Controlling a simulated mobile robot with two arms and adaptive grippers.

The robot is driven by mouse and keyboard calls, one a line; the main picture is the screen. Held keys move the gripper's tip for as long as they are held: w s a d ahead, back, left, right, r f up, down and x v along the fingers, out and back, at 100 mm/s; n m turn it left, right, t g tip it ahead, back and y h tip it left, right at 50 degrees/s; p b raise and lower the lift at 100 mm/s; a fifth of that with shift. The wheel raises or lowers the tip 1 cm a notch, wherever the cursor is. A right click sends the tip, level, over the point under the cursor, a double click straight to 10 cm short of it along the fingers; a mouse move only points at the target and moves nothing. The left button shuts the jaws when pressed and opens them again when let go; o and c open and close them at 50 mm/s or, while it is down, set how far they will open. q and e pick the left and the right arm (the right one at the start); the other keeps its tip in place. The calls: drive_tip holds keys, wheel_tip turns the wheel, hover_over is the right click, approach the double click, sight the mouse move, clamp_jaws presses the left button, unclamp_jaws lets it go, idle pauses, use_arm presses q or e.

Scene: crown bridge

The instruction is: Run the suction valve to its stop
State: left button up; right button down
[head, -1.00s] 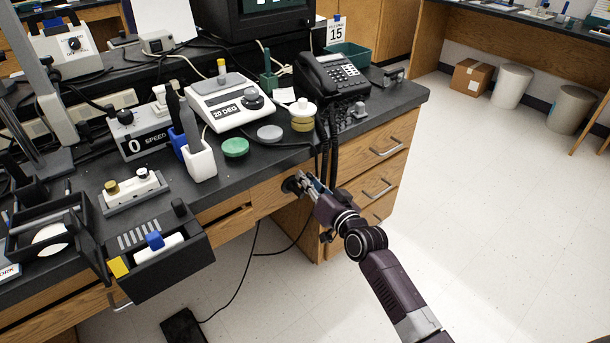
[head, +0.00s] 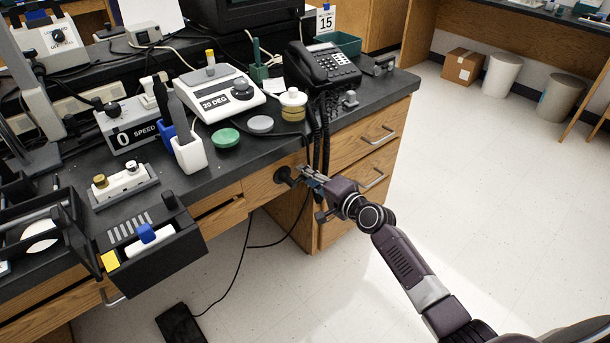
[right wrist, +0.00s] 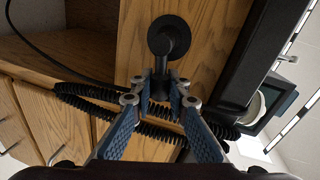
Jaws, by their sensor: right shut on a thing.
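The suction valve (head: 284,175) is a black round fitting on the wooden front of the bench, below the bench top's edge. In the right wrist view it shows as a black disc (right wrist: 168,36) with a short black handle running down from it between the fingers. My right gripper (head: 308,177) reaches it from the right in the head view. In the right wrist view its blue-padded fingers (right wrist: 160,88) are closed around the handle. The fingertips partly hide the handle's end. My left gripper is not in view.
Black coiled cords (right wrist: 105,100) hang close behind the fingers. A telephone (head: 325,66) and a stacked white-and-tan pot (head: 292,104) stand on the bench above. Drawers (head: 365,160) lie to the right. A black pedal (head: 181,325) sits on the floor, which is open to the right.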

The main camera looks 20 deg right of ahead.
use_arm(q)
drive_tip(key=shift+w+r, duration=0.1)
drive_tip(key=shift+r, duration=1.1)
use_arm(e)
drive_tip(key=shift+f+m, duration=0.3)
drive_tip(key=shift+m, duration=0.4)
drive_tip(key=c, duration=1.8)
unclamp_jaws()
drive_tip(key=shift+c, duration=0.2)
drive_tip(key=shift+d, duration=0.1)
drive_tip(key=shift+s, duration=0.3)
drive_tip(key=v, duration=1.1)
drive_tip(key=shift+d, duration=0.25)
drive_tip(key=shift+s+r, duration=0.1)
